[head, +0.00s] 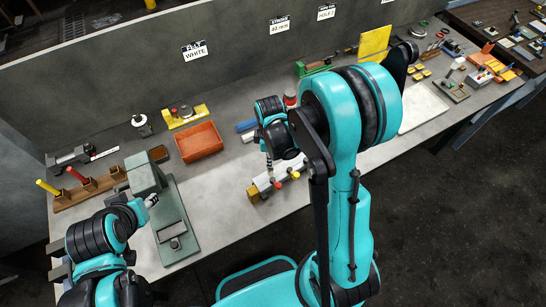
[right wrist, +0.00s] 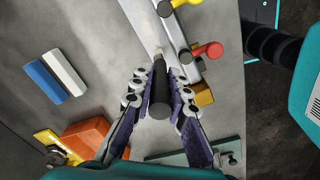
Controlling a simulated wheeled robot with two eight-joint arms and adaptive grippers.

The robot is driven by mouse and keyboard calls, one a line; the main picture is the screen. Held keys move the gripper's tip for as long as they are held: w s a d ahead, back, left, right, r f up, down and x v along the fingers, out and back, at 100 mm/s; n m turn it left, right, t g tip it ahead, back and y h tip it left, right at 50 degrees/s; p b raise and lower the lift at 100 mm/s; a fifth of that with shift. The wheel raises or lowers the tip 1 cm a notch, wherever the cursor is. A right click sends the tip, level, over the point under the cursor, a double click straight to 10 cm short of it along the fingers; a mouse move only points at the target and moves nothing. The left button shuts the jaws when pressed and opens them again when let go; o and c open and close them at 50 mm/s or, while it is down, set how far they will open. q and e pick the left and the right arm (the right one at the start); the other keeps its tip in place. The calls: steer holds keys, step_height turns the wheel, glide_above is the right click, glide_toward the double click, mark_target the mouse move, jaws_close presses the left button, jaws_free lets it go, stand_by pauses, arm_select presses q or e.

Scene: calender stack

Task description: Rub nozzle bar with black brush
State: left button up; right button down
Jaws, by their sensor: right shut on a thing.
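The nozzle bar (head: 264,183) is a pale bar with red and yellow knobs and a yellowish end block, lying on the bench near its front edge. My right gripper (right wrist: 158,88) is shut on the black brush (right wrist: 159,100), a dark cylinder pointing at the bar. The brush's far end overlaps the bar's pale side; I cannot tell if they touch. In the head view my right gripper (head: 269,172) is just above the bar. My left gripper (head: 151,200) is beside a green-grey press; its fingers are too small to read.
An orange tray (head: 199,142) stands left of the nozzle bar. Blue and white blocks (right wrist: 57,75) lie nearby in the right wrist view. The green-grey press (head: 166,215) is at the left front. Bare bench lies between tray and bar.

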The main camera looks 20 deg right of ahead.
steer(key=shift+w+d+b, duration=0.8)
steer(key=shift+d+b, duration=0.2)
steer(key=shift+d, duration=3.35)
steer(key=shift+s+a+b, duration=0.25)
steer(key=shift+a, duration=1.25)
steer(key=shift+s+a+b, duration=0.25)
steer(key=shift+s+a, duration=0.05)
steer(key=shift+a, duration=1.15)
steer(key=shift+s+a+b, duration=0.25)
steer(key=shift+a, duration=1.25)
steer(key=shift+w+d+b, duration=0.75)
steer(key=shift+d, duration=3.7)
steer(key=shift+s+a+b, duration=0.15)
steer(key=shift+s+a, duration=0.1)
steer(key=shift+a, duration=1.25)
steer(key=shift+s+a+b, duration=0.15)
steer(key=shift+s+a, duration=0.15)
steer(key=shift+a, duration=1.15)
steer(key=shift+s+a+b, duration=0.15)
steer(key=shift+s+a, duration=0.1)
steer(key=shift+a, duration=1.25)
steer(key=w+d+b, duration=0.1)
steer(key=d, duration=0.8)
steer(key=shift+w, duration=0.3)
